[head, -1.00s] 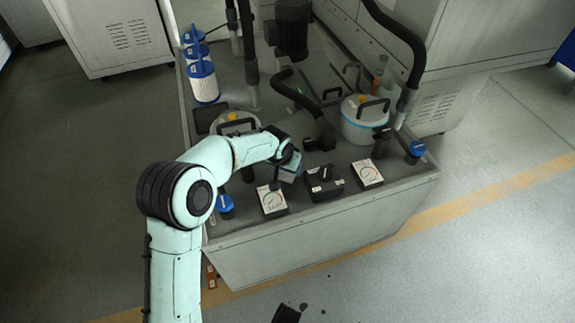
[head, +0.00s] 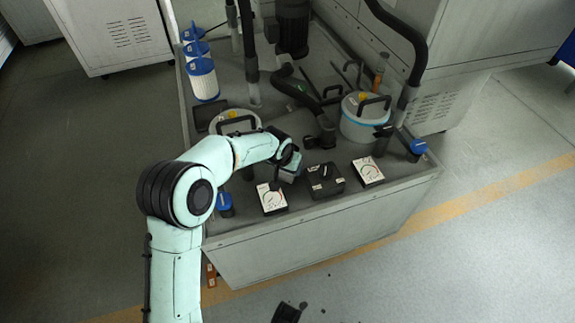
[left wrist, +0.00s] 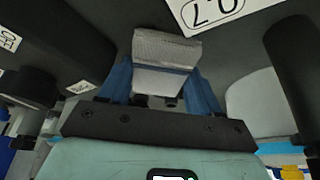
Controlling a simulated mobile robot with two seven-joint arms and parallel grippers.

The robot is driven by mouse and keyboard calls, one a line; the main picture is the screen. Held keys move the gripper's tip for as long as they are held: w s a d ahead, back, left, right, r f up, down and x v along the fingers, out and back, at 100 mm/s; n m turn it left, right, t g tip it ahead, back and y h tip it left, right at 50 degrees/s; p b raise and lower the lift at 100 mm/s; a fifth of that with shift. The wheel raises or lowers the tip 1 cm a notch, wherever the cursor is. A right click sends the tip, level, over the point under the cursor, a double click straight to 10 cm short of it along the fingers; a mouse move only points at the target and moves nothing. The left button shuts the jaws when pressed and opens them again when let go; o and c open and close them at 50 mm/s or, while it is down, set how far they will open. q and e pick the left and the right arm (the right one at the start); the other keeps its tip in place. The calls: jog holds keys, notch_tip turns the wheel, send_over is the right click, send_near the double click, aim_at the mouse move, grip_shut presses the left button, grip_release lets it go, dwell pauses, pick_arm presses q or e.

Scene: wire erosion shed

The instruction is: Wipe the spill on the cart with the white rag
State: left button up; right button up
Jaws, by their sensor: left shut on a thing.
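My left gripper (head: 287,172) reaches over the front part of the cart top (head: 240,222), between two dial boxes and a round pot. In the left wrist view, its blue fingers (left wrist: 165,88) are shut on a pale, woven-looking piece, the white rag (left wrist: 167,48). The rag hangs between the fingertips, close to the dark cart surface; I cannot tell whether it touches. In the head view only a little of the rag shows beside the gripper. I cannot make out the spill; the gripper and arm hide part of the cart top.
A dial box (head: 271,198), a black switch box (head: 325,181) and another dial box (head: 367,171) line the front edge. White pots (head: 362,122) and (head: 234,122), the second a pot partly behind my arm, stand behind. Blue-capped filters (head: 202,80) and black hoses (head: 405,45) crowd the back.

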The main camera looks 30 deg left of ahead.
pick_arm(q)
jog(key=shift+f, duration=0.45)
